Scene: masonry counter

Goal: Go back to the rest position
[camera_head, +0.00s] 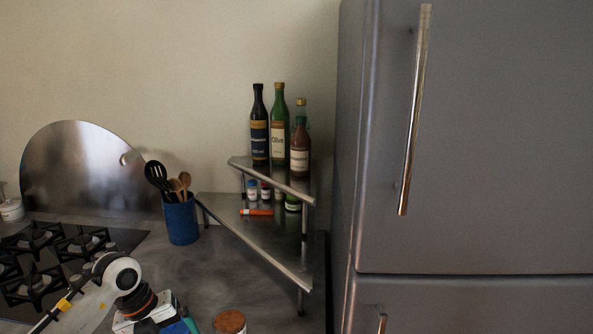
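My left arm comes in from the lower left over the counter. Its white wrist joint and dark orange-ringed end show, and the dark part beyond them seems to be my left gripper (150,325), cut off by the bottom edge. Its fingers cannot be made out, so I cannot tell whether it is open or holds anything. My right gripper is not in view.
A gas hob (75,245) lies at left, near a blue utensil holder (181,222). A two-tier metal corner shelf (262,240) carries bottles and small jars. A cork-topped jar (229,322) and a partly hidden white box (165,305) are in front. A fridge (470,160) fills the right.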

